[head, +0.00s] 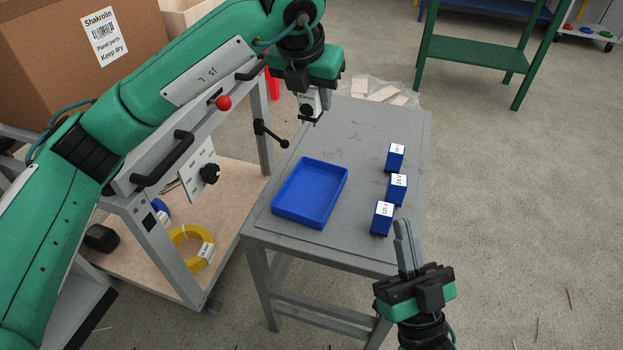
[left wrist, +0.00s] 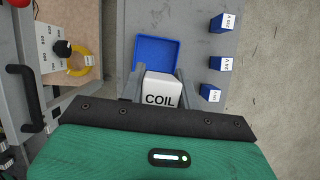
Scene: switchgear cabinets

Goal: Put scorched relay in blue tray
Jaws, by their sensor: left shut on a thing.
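My left gripper (head: 309,112) is shut on a white relay block, which shows in the left wrist view as a block marked COIL (left wrist: 160,90) between the fingers. In the head view the relay (head: 314,97) has a dark patch on its side, and its far side is hidden. The gripper holds it above the far left part of the grey table, beyond the blue tray. The blue tray (head: 310,193) lies empty on the table; the relay partly covers it in the left wrist view (left wrist: 157,49). My right gripper (head: 403,232) is empty near the table's front right corner, fingers close together.
Several blue blocks, such as the nearest one (head: 382,218), stand along the right side of the grey table (head: 352,130). A cart with a yellow coil (head: 191,248) and a lever (head: 271,135) stands close left. The table is clear between tray and blocks.

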